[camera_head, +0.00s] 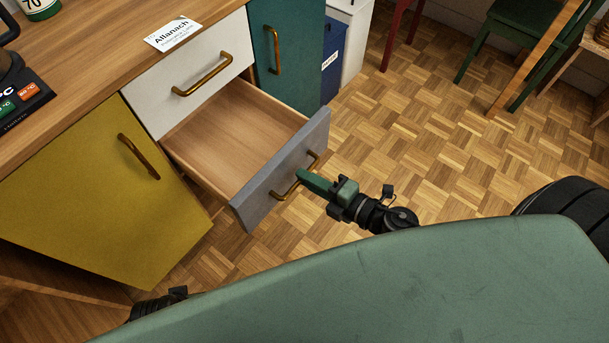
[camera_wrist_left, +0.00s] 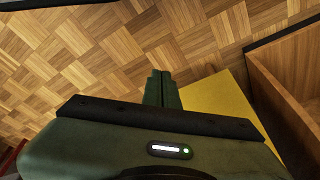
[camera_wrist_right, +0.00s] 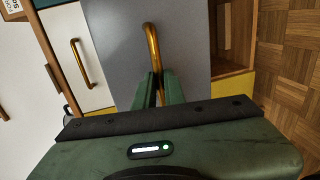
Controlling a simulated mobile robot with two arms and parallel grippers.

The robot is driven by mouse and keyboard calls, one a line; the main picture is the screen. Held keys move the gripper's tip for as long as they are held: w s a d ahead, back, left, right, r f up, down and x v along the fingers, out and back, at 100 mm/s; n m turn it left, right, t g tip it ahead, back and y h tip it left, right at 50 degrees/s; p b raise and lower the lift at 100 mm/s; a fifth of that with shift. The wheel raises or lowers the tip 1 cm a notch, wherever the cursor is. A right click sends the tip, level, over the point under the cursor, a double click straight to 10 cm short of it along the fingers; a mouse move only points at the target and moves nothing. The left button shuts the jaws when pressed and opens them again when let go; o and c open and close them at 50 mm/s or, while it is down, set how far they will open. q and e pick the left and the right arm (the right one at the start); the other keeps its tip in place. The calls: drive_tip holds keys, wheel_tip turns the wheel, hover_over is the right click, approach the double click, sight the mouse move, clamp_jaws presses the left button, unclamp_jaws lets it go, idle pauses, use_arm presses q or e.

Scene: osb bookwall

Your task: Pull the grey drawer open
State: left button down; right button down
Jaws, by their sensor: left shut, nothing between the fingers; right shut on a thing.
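The grey drawer (camera_head: 287,165) stands well out from the cabinet, below a white drawer, and its wooden inside is empty. Its brass handle (camera_head: 284,192) runs along the grey front. My right gripper (camera_head: 303,177) is shut on the handle. In the right wrist view, the green fingers (camera_wrist_right: 158,88) close around the lower part of the brass handle (camera_wrist_right: 152,48) on the grey front (camera_wrist_right: 188,52). In the left wrist view, my left gripper (camera_wrist_left: 161,77) is shut and empty, over the floor near a yellow panel. In the head view its fingers are hidden.
The white drawer (camera_head: 185,97) is shut above. A yellow door (camera_head: 99,195) stands ajar at left, and a teal door (camera_head: 287,59) is beside the drawers. A blue bin (camera_head: 333,62) and chairs (camera_head: 519,45) stand farther back. Parquet floor (camera_head: 430,130) is clear at right.

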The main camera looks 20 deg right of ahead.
drive_tip(key=c, duration=1.5)
unclamp_jaws()
